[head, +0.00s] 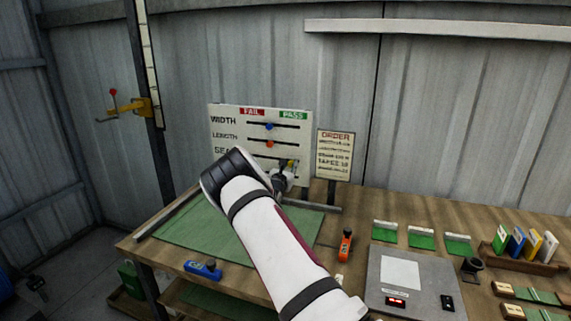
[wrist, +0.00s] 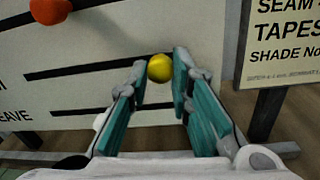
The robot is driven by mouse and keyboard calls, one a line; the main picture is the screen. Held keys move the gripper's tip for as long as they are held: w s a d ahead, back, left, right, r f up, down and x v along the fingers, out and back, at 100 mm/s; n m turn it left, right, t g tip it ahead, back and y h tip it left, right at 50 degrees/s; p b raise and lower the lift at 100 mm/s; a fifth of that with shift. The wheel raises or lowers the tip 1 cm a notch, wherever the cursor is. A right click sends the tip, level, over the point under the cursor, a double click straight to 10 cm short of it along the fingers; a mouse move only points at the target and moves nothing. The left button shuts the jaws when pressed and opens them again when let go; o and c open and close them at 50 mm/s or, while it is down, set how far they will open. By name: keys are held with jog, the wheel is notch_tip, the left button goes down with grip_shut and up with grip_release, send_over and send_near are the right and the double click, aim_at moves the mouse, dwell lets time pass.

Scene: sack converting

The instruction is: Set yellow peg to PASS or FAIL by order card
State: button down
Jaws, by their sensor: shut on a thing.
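The white board (head: 232,112) stands at the back of the bench, with a red FAIL label (head: 252,111) left and a green PASS label (head: 292,115) right. Its rows have dark slots. A blue peg (head: 269,126) and an orange peg (head: 269,143) sit mid-slot in the upper rows. The yellow peg (wrist: 160,68) is between the fingertips of my gripper (wrist: 160,80), which is shut on it; the peg also shows in the head view (head: 291,162), towards the PASS side. The order card (head: 334,145) stands right of the board; its small print is unreadable in the head view.
A green mat (head: 190,228) lies on the bench (head: 143,241). A blue tool (head: 203,269) and an orange tool (head: 345,245) lie near the front. A grey panel (head: 380,275) and several green-and-white pieces are at right. The card's post stands close to the gripper's right.

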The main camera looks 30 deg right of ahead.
jog(key=shift+s+d, duration=0.2)
jog(key=c, duration=1.4)
grip_release()
jog(key=shift+a, duration=0.15)
jog(key=v, duration=1.2)
